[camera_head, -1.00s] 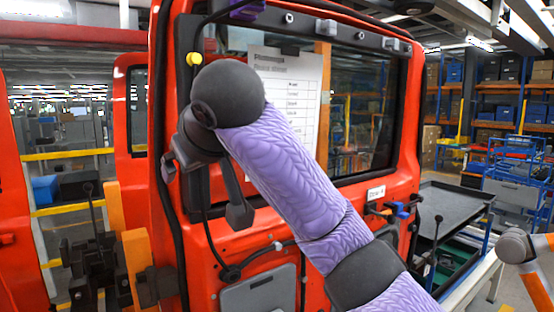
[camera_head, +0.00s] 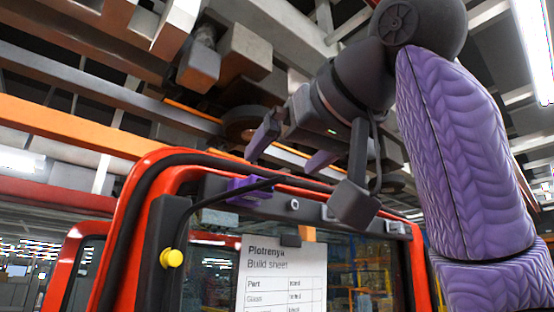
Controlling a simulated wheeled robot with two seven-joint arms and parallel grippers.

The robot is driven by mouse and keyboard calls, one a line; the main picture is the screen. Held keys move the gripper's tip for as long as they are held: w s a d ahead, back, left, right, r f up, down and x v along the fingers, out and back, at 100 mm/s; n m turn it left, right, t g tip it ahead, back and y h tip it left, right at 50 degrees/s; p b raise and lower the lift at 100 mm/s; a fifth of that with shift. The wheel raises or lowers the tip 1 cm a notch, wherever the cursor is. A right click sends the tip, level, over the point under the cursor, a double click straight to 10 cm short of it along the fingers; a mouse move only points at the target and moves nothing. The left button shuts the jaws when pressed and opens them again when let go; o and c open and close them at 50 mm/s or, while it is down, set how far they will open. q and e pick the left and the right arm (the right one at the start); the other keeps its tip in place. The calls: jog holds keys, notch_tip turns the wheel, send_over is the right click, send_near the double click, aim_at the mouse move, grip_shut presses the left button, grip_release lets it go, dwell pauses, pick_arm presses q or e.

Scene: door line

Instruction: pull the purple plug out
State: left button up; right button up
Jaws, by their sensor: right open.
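The purple plug (camera_head: 250,190) sits on the dark rail along the top of the red door's window. A black cable runs from it to the left and down the frame. My right gripper (camera_head: 281,163), on the purple-sleeved arm from the right, is just above the plug and slightly to its right. Its two purplish fingers are spread and point down toward the rail. They look apart from the plug, though the depth gap is hard to judge. My left gripper is not in view.
The red door (camera_head: 120,225) has a yellow knob (camera_head: 172,258) at its left. A paper build sheet (camera_head: 283,275) hangs on the window below the rail. Overhead beams and an orange bar (camera_head: 70,128) fill the background above; their distance is unclear.

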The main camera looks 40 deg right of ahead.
aim_at(264, 180)
jog(key=shift+p+x, duration=0.65)
jog(key=shift+x, duration=0.25)
jog(key=p+x, duration=0.1)
jog(key=x, duration=0.4)
jog(key=shift+w+d, duration=0.1)
jog(key=shift+w, duration=0.3)
jog(key=shift+f, duration=0.1)
jog(key=shift+s, duration=0.25)
jog(key=shift+w, duration=0.25)
jog(key=c, duration=0.5)
jog(key=shift+a, duration=0.2)
jog(key=c, duration=0.3)
jog(key=shift+d, duration=0.15)
jog(key=c, duration=0.5)
jog(key=o, duration=0.5)
grip_shut()
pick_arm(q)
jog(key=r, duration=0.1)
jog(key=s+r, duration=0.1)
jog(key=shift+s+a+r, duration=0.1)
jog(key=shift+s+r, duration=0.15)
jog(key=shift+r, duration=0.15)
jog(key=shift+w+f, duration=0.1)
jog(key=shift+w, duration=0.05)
pick_arm(e)
jog(key=shift+s, duration=0.1)
